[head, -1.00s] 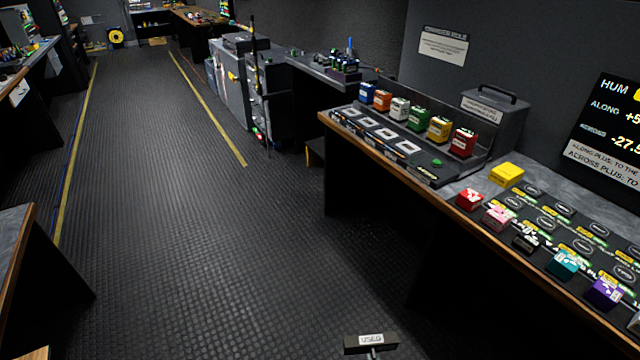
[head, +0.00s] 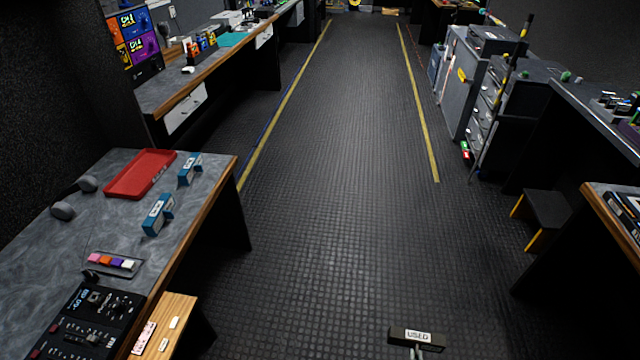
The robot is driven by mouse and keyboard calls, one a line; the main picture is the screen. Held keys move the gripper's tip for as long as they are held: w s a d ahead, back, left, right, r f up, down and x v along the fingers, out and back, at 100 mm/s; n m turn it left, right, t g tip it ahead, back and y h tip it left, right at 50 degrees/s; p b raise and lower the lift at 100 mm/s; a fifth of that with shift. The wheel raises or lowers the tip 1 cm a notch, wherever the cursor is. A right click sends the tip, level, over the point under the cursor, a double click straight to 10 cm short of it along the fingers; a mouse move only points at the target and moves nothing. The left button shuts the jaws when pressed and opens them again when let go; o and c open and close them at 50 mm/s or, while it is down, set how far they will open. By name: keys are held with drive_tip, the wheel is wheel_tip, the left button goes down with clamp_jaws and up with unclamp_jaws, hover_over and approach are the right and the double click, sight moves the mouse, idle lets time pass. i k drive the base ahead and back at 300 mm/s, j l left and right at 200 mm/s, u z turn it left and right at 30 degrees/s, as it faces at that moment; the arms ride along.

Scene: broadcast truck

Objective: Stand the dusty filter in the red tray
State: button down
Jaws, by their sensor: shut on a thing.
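The red tray (head: 140,174) lies on the grey-topped bench at the left of the head view and looks empty. A dark block with a white "USED" label (head: 417,337), which looks like the dusty filter, is at the bottom edge, right of centre. It is held out over the floor, well to the right of the tray and apart from the bench. Only a pale grey bit of my gripper (head: 415,352) shows just under the block, shut on it. The rest of my gripper is out of frame, and dust on the block cannot be made out.
Two blue labelled pieces (head: 158,214) stand right of the tray, and dark rounded objects (head: 63,210) lie to its left. A control panel (head: 82,322) and a wooden stool-like top (head: 165,325) are nearer. The ribbed floor (head: 330,200) between the benches is clear.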

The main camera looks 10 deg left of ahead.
sight(155, 161)
drive_tip(key=i+l+u, duration=0.15)
drive_tip(key=i, duration=4.3)
drive_tip(key=i+u, duration=0.2)
drive_tip(key=i, duration=0.55)
drive_tip(key=i+u, duration=0.25)
drive_tip(key=i, duration=0.55)
drive_tip(key=i+u, duration=0.15)
drive_tip(key=i, duration=0.65)
drive_tip(key=i+l+u, duration=0.15)
drive_tip(key=i, duration=0.6)
drive_tip(key=i+u, duration=0.4)
drive_tip(key=i+l+u, duration=0.25)
drive_tip(key=i+u, duration=0.2)
drive_tip(key=u, duration=1.65)
drive_tip(key=i+l, duration=0.05)
drive_tip(key=l, duration=0.05)
